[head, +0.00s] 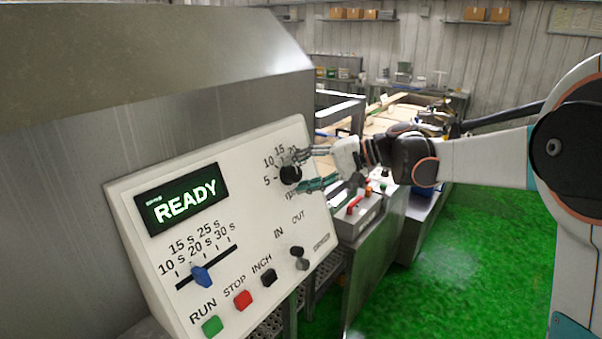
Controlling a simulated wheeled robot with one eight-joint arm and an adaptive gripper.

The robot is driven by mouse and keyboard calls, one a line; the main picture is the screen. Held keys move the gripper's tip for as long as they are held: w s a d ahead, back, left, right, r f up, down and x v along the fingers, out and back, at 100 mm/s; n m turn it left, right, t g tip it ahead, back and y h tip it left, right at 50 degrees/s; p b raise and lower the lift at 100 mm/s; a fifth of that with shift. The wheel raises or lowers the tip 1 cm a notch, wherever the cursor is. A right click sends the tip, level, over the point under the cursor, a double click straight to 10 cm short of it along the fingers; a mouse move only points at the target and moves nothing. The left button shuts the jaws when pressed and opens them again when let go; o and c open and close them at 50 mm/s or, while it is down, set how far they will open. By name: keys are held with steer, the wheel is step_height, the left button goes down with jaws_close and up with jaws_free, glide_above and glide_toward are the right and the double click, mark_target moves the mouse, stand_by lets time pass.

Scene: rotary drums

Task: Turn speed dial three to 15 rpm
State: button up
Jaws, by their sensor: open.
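A white control panel (240,215) fills the left and middle of the head view. A black speed dial (290,174) sits at its upper right, with printed marks 5, 10, 15 and 20 around it and "rpm" below. My gripper (306,170) is open at the dial, its fingers reaching in from the right, one above and one below the knob. I cannot tell whether they touch it. The fingers partly cover the 20 mark. The dial's pointer is too small to read.
The panel also has a READY display (183,199), a blue slider (201,276), a green RUN button (212,326), a red STOP button (243,299), a black INCH button (268,278) and an IN/OUT switch (298,258). Another control box (358,212) stands behind. Green floor (460,260) is clear at right.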

steer(key=v, duration=1.1)
steer(key=shift+d+r, duration=0.15)
steer(key=shift+d, duration=0.2)
steer(key=shift+s, duration=0.1)
steer(key=s+d+f+t+h+b, duration=0.1)
steer(key=s+f+h+b, duration=0.3)
steer(key=s+f+b, duration=0.4)
steer(key=s+d+f+n+t+h+b, duration=0.1)
steer(key=s+d+f+h+b, duration=0.3)
steer(key=f, duration=1.4)
steer(key=s+d+f+n+t+h+b, duration=0.1)
steer(key=s+f+h+b, duration=0.4)
steer(key=s+f+b, duration=0.6)
steer(key=s+d+f+t, duration=0.1)
steer(key=s+d+f, duration=0.1)
steer(key=s, duration=0.4)
steer(key=shift+s+t+b, duration=0.3)
steer(key=shift+s, duration=0.1)
